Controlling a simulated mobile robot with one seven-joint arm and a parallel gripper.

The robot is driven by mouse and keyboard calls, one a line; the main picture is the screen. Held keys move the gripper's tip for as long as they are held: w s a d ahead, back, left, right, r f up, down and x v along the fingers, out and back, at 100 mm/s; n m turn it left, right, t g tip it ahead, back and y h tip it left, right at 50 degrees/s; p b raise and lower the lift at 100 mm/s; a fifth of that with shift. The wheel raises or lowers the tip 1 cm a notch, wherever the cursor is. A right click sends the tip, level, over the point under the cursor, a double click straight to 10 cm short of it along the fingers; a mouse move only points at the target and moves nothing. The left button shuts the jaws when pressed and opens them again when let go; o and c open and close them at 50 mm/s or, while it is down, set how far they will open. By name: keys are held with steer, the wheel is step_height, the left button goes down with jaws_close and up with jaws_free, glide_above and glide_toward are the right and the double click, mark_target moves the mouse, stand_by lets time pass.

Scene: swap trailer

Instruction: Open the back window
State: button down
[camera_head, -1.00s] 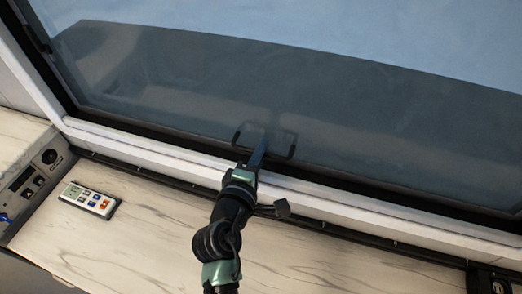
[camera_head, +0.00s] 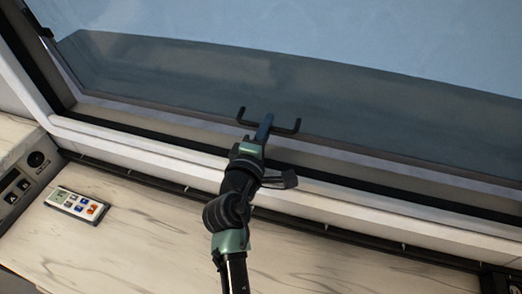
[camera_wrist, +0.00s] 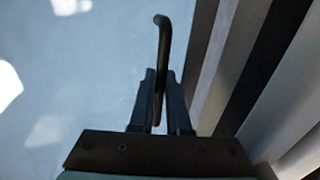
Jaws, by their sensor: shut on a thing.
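The back window (camera_head: 330,90) is a large tinted pane, and its lower edge stands a little away from the pale frame (camera_head: 150,146), with a gap along the bottom. A dark bar handle (camera_head: 291,128) sits at the pane's lower edge. My gripper (camera_head: 265,122) reaches up over the sill and is shut on this handle. In the wrist view the handle (camera_wrist: 163,38) runs between the two fingers of my gripper (camera_wrist: 161,78), with its end sticking out past them. The fingers hide part of the handle.
A marbled counter (camera_head: 140,225) lies below the window. A white remote (camera_head: 77,204) with coloured buttons lies on it at the left. A panel with sockets and switches (camera_head: 22,185) is at the far left. A black rail runs along the counter's back edge.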

steer(key=shift+t, duration=0.6)
steer(key=b+x, duration=0.7)
steer(key=shift+w, duration=0.15)
steer(key=shift+w+d+r+h, duration=0.2)
steer(key=shift+w+r+h, duration=0.15)
steer(key=shift+w, duration=0.1)
steer(key=c, duration=0.9)
jaws_free()
